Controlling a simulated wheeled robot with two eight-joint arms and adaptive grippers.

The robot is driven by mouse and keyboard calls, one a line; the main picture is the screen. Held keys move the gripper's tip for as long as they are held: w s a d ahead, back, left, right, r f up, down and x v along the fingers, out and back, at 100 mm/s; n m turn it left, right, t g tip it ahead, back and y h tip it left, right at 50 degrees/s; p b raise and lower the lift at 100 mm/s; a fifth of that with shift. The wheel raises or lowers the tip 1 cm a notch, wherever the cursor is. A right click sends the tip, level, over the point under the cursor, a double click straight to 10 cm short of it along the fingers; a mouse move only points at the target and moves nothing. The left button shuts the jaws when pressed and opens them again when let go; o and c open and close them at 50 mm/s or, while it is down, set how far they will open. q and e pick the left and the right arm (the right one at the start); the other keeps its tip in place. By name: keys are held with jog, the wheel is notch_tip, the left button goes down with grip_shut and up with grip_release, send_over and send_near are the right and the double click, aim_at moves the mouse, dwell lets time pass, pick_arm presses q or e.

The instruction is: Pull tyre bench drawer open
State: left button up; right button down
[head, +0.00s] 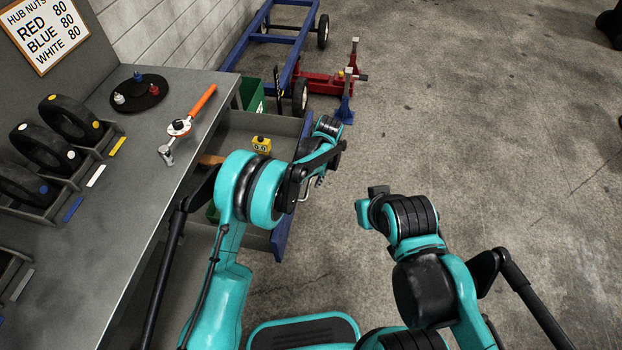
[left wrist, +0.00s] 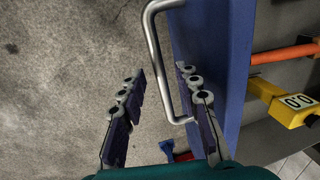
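The tyre bench drawer (head: 285,125) stands out from the bench's right side, its grey inside showing. Its blue front (head: 282,237) also shows in the left wrist view (left wrist: 232,70). A metal bar handle (left wrist: 156,45) is fixed to that front. My left gripper (left wrist: 160,72) is open, its fingers on either side of the handle bar, the right one between bar and drawer front. Contact with the bar is not clear. In the head view my left arm hides part of the drawer. My right gripper (head: 378,192) is away from the drawer, over the floor; its fingers are not clear.
A yellow device (head: 262,145) and an orange-handled item (head: 211,160) are in the drawer. The bench top (head: 150,190) holds a torque wrench (head: 190,120) and tyres (head: 72,118). A blue frame cart (head: 288,50) and red jack (head: 325,84) stand beyond.

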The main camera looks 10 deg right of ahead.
pick_arm(q)
jog(key=shift+r, duration=0.1)
notch_tip(320, 180, up, 12)
jog(key=d, duration=0.2)
jog(key=shift+s+f, duration=0.2)
jog(key=shift+s, duration=0.2)
jog(key=s+a+r+n+t+h, duration=0.1)
jog(key=s+a+r, duration=0.3)
jog(key=a+r, duration=0.4)
jog(key=s+a+r+n+t+h, duration=0.1)
jog(key=s+a+r, duration=0.4)
jog(key=a, duration=0.4)
jog(key=s+a+f+n+t, duration=0.1)
jog(key=s+a+t, duration=0.3)
jog(key=s+a, duration=0.8)
jog(key=s+n, duration=0.1)
jog(key=s, duration=0.2)
jog(key=shift+s+a+f, duration=0.2)
jog(key=shift+a+f, duration=0.05)
jog(key=shift+a, duration=0.1)
